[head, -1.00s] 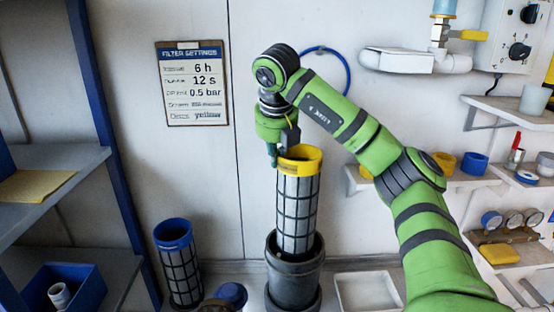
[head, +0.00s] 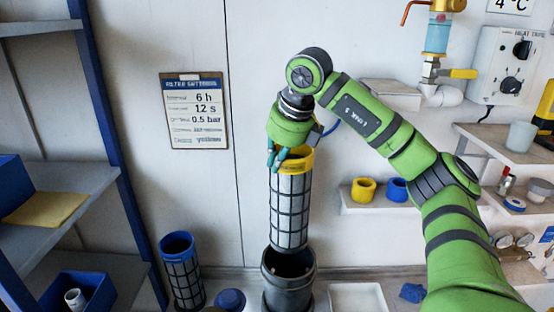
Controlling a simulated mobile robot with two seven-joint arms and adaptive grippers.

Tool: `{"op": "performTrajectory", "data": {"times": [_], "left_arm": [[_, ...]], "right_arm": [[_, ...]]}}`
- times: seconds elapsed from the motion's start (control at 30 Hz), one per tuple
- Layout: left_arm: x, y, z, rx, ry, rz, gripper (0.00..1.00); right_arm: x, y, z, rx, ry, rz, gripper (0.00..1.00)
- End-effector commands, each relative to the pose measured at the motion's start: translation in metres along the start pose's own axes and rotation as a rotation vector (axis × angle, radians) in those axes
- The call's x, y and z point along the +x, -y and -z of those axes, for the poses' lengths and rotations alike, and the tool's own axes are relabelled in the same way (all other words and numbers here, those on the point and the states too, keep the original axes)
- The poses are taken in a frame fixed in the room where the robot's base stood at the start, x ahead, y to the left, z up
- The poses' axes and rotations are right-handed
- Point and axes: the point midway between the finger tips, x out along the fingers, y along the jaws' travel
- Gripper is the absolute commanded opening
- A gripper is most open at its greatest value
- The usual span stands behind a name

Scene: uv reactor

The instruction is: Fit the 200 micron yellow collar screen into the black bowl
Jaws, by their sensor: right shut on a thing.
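The screen (head: 289,210) is a tall grey mesh cylinder with a yellow collar (head: 295,166) on top. It hangs roughly upright from my right gripper (head: 286,158), whose fingers are shut on the collar. The black bowl (head: 288,288) stands upright below it on the bench. The screen's lower end overlaps the back of the bowl's mouth in the head view, and the dark opening shows below it. I cannot tell whether the lower end is just above the rim or slightly inside. My left gripper is not in view.
A blue-collared screen (head: 182,270) stands left of the bowl, with a blue round item (head: 231,299) between them. A white tray (head: 358,297) and blue cloth (head: 412,292) lie to the right. Yellow (head: 363,190) and blue (head: 397,189) rings sit on the wall shelf. A settings clipboard (head: 195,112) hangs behind.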

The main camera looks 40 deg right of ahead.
Motion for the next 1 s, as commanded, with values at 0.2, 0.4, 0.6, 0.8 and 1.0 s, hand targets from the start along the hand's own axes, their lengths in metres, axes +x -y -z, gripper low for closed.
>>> {"op": "performTrajectory", "data": {"times": [0.2, 0.4, 0.6, 0.8, 1.0], "left_arm": [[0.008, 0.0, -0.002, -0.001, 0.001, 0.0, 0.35], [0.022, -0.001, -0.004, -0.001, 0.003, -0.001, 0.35], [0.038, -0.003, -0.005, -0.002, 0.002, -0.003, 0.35], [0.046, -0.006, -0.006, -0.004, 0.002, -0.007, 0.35], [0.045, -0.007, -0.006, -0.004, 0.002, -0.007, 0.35]], "right_arm": [[0.009, 0.0, 0.004, 0.001, 0.001, 0.001, 0.0], [0.025, 0.0, 0.011, 0.001, 0.001, 0.001, 0.0], [0.043, 0.0, 0.018, 0.001, 0.003, 0.001, 0.0], [0.052, 0.0, 0.022, 0.001, 0.003, 0.001, 0.0], [0.053, 0.0, 0.022, 0.001, 0.003, 0.001, 0.0]]}}
